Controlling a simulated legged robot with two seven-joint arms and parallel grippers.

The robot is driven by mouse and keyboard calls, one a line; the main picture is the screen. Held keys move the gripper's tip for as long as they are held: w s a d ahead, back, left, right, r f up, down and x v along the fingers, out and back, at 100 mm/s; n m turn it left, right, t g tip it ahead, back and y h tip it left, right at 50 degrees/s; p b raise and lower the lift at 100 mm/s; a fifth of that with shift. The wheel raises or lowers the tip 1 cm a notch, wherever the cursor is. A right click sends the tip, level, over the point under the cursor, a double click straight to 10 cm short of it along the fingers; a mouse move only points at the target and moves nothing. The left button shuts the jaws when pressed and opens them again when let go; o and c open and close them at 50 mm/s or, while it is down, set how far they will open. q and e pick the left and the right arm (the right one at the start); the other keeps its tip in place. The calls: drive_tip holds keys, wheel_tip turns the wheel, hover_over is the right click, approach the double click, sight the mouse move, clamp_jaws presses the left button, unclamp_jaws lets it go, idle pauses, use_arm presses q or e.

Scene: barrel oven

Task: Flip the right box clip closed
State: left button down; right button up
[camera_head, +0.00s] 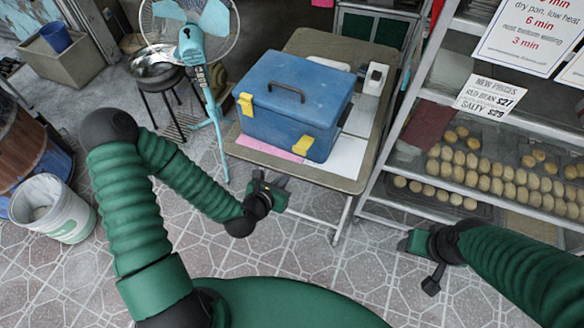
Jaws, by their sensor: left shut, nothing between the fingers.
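A blue box (292,98) with a dark handle on its lid sits on a small table. Its front has two yellow clips, the left clip (246,104) and the right clip (303,146). The right clip looks slanted; I cannot tell whether it is latched. My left gripper (273,188) is shut and empty, in front of and below the box, apart from both clips. My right gripper (412,243) is at the right, low beside the shelf rack and away from the box; its finger opening is unclear.
The folding table (348,185) holds papers and a small white device (376,78). A metal rack (395,150) with trays of buns (490,180) stands at the right. A teal fan (205,85) and a metal bowl (155,68) stand left. Tiled floor is open in front.

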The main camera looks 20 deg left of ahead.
sight(304, 145)
use_arm(q)
drive_tip(key=w+d+f+b, duration=0.1)
drive_tip(key=w+b, duration=0.5)
drive_tip(key=w, duration=0.3)
drive_tip(key=shift+f, duration=0.4)
drive_tip(key=shift+d, duration=0.15)
